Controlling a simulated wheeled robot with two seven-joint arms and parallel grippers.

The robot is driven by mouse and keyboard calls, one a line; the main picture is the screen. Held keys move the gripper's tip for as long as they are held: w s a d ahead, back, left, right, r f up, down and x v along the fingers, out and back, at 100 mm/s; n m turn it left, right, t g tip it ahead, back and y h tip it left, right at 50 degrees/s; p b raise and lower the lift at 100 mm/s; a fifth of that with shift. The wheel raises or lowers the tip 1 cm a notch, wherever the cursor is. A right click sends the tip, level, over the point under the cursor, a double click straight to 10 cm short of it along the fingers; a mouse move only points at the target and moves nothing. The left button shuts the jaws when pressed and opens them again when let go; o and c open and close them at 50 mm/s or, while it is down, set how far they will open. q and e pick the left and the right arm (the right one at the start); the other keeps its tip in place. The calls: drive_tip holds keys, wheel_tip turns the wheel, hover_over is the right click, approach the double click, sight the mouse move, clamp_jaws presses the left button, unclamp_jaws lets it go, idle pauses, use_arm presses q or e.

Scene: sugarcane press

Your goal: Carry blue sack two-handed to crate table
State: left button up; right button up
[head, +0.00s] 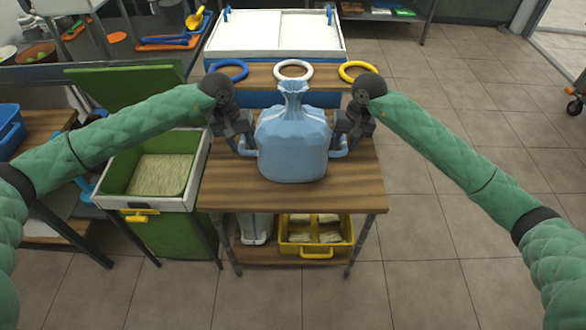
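The light blue sack (292,146) is upright, with a gathered neck, over the wooden top of a small table (225,191). I cannot tell whether its base rests on the wood or is just above it. My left gripper (246,147) is at the sack's left side and my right gripper (340,149) at its right side, both low and close against it. Bluish pieces show at both fingertips, and I cannot tell if they are fingers or parts of the sack. Finger opening is unclear. A yellow crate (317,252) with pale packets is on the table's lower shelf.
A green bin (158,205) with pale contents and a raised lid (127,88) stands left of the table. Behind are blue, white and yellow rings (293,68) and a white-topped blue unit (275,45). A white container (256,226) is beside the crate. Floor at right is clear.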

use_arm(q)
wheel_tip(320, 180, up, 12)
drive_tip(key=a, duration=0.2)
drive_tip(key=shift+a+f, duration=0.15)
use_arm(e)
wheel_tip(320, 180, up, 12)
drive_tip(key=d, duration=0.2)
drive_tip(key=shift+f, duration=0.15)
idle(0.3)
drive_tip(key=shift+d, duration=0.1)
use_arm(q)
wheel_tip(320, 180, up, 7)
drive_tip(key=a, duration=0.1)
drive_tip(key=shift+a+r, duration=0.2)
drive_tip(key=shift+a, duration=0.05)
idle(1.0)
wheel_tip(320, 180, up, 6)
drive_tip(key=p, duration=0.1)
use_arm(e)
drive_tip(key=shift+r, duration=0.5)
idle(0.5)
